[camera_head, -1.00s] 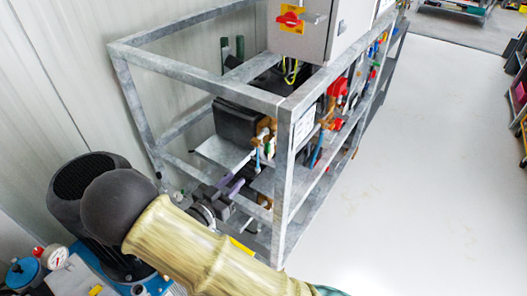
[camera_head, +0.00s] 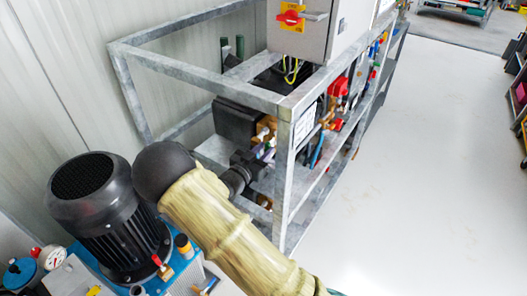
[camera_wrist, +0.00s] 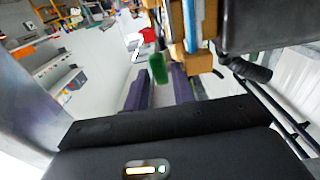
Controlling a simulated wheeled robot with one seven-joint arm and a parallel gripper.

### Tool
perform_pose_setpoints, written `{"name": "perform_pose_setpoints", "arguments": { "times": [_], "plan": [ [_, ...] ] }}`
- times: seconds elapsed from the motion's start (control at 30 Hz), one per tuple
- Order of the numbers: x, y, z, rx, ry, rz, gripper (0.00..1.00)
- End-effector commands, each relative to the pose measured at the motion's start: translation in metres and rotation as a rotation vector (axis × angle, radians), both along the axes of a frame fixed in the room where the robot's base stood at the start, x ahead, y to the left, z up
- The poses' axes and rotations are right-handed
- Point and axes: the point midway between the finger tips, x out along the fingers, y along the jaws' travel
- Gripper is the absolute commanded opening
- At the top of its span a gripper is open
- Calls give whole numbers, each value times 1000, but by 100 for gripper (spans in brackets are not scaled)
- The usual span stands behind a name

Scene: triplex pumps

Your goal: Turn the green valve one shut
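The green valve handle (camera_wrist: 158,68) hangs below brass-coloured fittings in the wrist view. It appears between the tips of my gripper's two purple fingers (camera_wrist: 160,84), with a visible gap on each side. I cannot tell how deep it sits between them. My gripper is open and holds nothing. In the head view my gripper (camera_head: 266,152) reaches inside the grey frame, close to the brass fittings (camera_head: 265,126). The green handle cannot be made out there.
Galvanised frame bars (camera_head: 283,170) stand close to the right of my gripper. A black pump block (camera_head: 235,121) is behind it. A black motor (camera_head: 105,210) stands at lower left. A control box (camera_head: 305,25) sits above. The floor (camera_head: 410,160) at right is clear.

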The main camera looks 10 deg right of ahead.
Motion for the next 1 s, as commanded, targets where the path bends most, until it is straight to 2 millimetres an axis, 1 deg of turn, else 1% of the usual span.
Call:
{"name": "perform_pose_setpoints", "arguments": {
  "times": [0.27,0.3,0.37,0.4,0.43,0.77,1.0],
  "plan": [
    [2,-1,0,0,0,1,25],
    [2,-1,0,0,0,1,22],
    [2,-1,0,0,0,1,10],
    [2,-1,0,0,0,1,2],
    [2,-1,0,0,0,1,0],
    [2,-1,2,14,13,1,0],
    [2,-1,7,68,65,1,0]
  ]
}}
